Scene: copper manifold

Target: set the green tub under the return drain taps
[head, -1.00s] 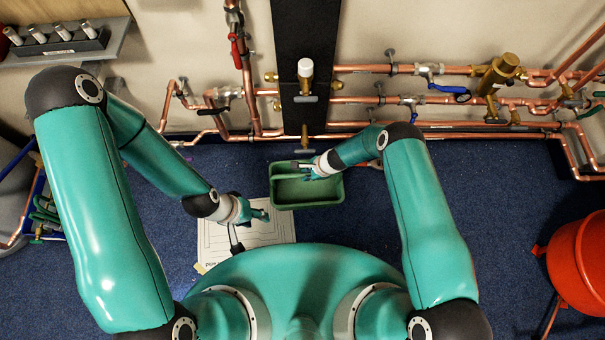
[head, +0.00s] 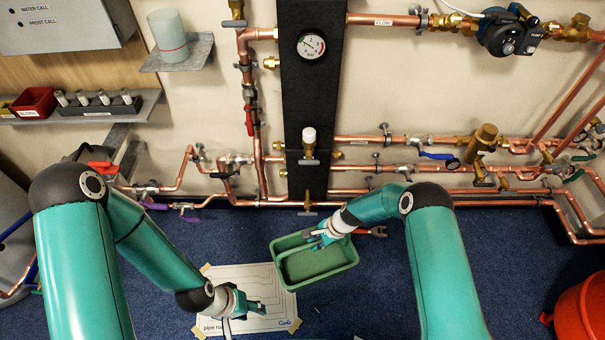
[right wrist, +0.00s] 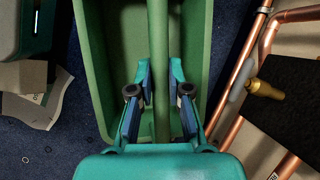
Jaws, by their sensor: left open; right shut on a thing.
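The green tub (head: 318,268) sits on the blue floor in front of the black panel, turned slightly askew. My right gripper (head: 316,240) is at its far side. In the right wrist view my right gripper (right wrist: 161,95) is shut on a green bar of the tub (right wrist: 115,65), with tub walls to both sides. A brass drain tap (head: 308,206) with a grey lever hangs low at the panel's foot, beyond the tub's far edge. Another low tap with a purple lever (head: 155,206) is further left. My left gripper (head: 256,305) is open and empty above a paper sheet.
The paper sheet (head: 245,282) lies taped to the floor left of the tub. A red-handled tool (head: 370,232) lies just beyond the tub's right side. Copper pipes (head: 400,192) run low along the wall. A red bucket (head: 582,312) stands at the right edge.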

